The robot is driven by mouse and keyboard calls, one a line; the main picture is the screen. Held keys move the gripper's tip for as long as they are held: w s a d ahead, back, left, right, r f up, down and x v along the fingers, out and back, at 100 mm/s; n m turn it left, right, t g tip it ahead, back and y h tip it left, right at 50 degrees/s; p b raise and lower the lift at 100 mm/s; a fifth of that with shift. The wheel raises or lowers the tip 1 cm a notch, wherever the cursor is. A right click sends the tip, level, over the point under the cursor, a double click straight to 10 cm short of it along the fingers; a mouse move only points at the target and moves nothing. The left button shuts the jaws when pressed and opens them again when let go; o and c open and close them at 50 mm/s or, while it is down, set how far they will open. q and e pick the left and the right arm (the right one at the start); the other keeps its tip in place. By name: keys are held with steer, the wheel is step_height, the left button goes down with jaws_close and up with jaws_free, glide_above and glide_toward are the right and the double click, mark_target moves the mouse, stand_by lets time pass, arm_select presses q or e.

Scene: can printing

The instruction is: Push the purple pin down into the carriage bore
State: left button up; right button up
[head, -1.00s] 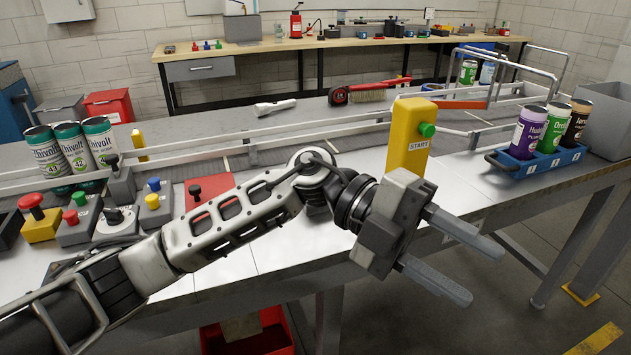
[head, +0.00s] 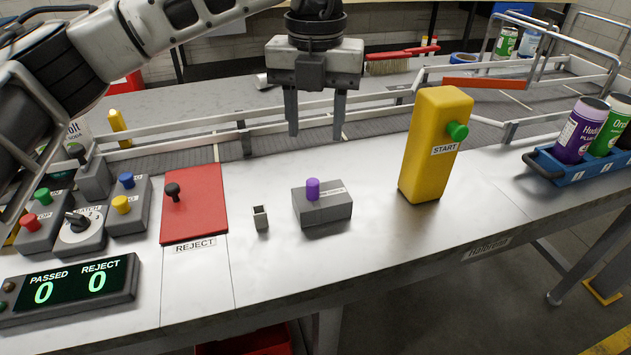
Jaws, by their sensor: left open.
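The purple pin (head: 313,188) stands upright in the top of a small grey block, the carriage (head: 323,209), on the steel table. Part of the pin sticks up above the block; its lower part is hidden inside. My left gripper (head: 316,134) points down above and behind the block, its two fingers apart with nothing between them. The fingertips are clear of the pin. My right gripper is not in view.
A small open grey holder (head: 261,218) stands just left of the carriage. A yellow START post (head: 431,150) rises to the right. A red REJECT plate (head: 195,205) with a black-knobbed lever lies left. The conveyor rail (head: 190,145) runs behind. The table front is clear.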

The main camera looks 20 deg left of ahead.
arm_select(q)
glide_above(313, 181)
steer(key=f, duration=0.6)
steer(key=shift+d+f, duration=0.1)
steer(key=shift+d, duration=0.1)
steer(key=shift+a+f+p, duration=0.2)
steer(key=shift+f+p, duration=0.7)
steer(key=shift+f, duration=1.7)
jaws_close()
